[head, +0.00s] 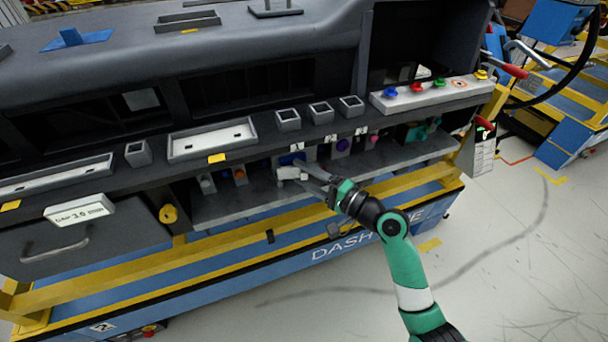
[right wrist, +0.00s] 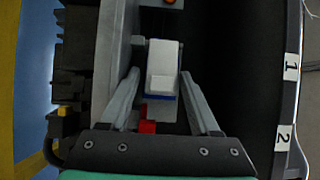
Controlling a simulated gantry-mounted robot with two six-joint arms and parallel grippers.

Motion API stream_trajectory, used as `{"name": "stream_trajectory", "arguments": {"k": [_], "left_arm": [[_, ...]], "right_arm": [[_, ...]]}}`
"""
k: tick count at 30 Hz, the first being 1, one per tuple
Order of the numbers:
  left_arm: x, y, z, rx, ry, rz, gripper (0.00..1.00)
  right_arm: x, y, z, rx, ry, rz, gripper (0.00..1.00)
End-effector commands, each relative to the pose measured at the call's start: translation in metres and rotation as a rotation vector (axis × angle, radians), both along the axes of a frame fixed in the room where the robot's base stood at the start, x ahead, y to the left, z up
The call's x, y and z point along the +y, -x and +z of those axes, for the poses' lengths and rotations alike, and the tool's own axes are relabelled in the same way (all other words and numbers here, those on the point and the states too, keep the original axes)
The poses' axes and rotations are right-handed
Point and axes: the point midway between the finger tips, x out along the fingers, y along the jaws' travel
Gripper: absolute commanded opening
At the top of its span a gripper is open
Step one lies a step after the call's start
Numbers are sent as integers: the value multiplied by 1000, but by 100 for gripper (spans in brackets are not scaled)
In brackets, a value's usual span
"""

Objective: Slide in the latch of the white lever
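A white lever block (right wrist: 163,65) with blue at its lower edges shows in the right wrist view. It also shows in the head view as a small white piece (head: 289,173) on the lower shelf, in front of a blue part (head: 291,159). My right gripper (head: 302,173) reaches it from the front right. Its two fingers are spread, one on each side of the white block in the right wrist view (right wrist: 160,76). I cannot tell whether either finger touches it. A red piece (right wrist: 147,126) lies between the fingers, nearer the palm. The latch itself is hard to make out. My left gripper is not in view.
The shelf (head: 233,208) runs under the dashboard overhang. Orange (head: 240,175) and purple (head: 342,146) parts stand on either side of the lever. A yellow rail (head: 222,241) runs along the front. Several coloured buttons sit on a panel (head: 430,95) at upper right.

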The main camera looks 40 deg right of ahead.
Motion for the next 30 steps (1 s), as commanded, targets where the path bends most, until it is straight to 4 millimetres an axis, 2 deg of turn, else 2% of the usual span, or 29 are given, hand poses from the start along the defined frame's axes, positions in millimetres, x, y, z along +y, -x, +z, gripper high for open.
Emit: {"name": "stream_trajectory", "arguments": {"k": [7, 10, 14, 22, 25, 30], "left_arm": [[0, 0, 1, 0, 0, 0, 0], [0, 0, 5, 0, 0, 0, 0], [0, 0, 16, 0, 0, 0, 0], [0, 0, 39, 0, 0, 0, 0], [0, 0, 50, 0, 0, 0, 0], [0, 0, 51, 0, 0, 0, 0]], "right_arm": [[0, 1, 1, -2, 0, -1, 62], [-2, 8, 2, 0, -1, -2, 62], [-5, 32, 4, 0, -2, -5, 62], [-14, 94, 6, 1, -3, -6, 62], [-15, 108, 5, 3, -3, -3, 62], [-16, 116, 1, -2, -1, -1, 62]]}}
